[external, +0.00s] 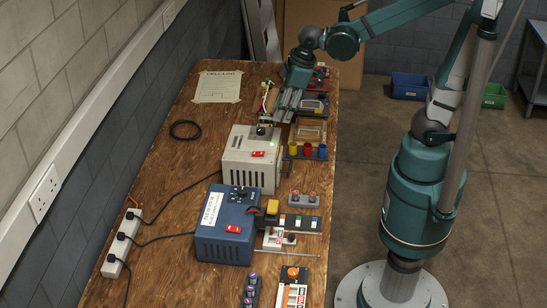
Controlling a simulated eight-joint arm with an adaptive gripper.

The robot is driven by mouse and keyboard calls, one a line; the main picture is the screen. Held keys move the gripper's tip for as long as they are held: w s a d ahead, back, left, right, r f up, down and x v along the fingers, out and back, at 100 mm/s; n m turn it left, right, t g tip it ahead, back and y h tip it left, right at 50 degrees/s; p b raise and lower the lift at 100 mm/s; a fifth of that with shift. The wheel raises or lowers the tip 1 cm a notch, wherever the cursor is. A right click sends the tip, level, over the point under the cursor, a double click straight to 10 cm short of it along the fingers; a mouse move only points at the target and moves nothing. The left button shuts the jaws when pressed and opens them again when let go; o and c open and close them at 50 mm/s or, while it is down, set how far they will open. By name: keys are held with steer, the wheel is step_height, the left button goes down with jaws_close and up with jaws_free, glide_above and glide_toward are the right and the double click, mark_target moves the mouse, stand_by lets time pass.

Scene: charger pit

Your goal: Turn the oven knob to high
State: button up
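No oven can be made out in the external view. A cream metal box (240,160) on the wooden bench has a small black knob (262,130) on top and a red switch (258,154). A blue box (224,240) nearer the camera has a dark dial panel (241,193) and a red switch (233,229). Which knob is the oven knob, and its setting, I cannot tell. My gripper (286,108) points down over the bench, just beyond the cream box and its knob. Its grey fingers are small here, and whether they are apart or shut is unclear.
A wooden tray (309,131) and red, yellow and blue pieces (307,151) lie close to my gripper's right. Coloured switches (300,222) stand right of the blue box. Cables run to a white power strip (122,243). The bench's left far area, near a paper sheet (218,87), is mostly clear.

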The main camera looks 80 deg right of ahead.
steer(key=w+d+g+p, duration=0.1)
steer(key=w+d+p, duration=0.1)
steer(key=w+p, duration=0.1)
steer(key=n+g+p, duration=0.2)
steer(key=n+p, duration=0.1)
steer(key=p, duration=0.4)
glide_toward(261, 129)
steer(key=shift+w+f, duration=0.1)
steer(key=shift+w, duration=0.05)
steer(key=shift+w+d+f+g, duration=0.1)
steer(key=shift+d+f+g, duration=0.1)
steer(key=shift+f+g, duration=0.1)
steer(key=shift+f, duration=0.15)
steer(key=shift+f, duration=3.75)
steer(key=shift+c, duration=0.6)
steer(key=c, duration=0.8)
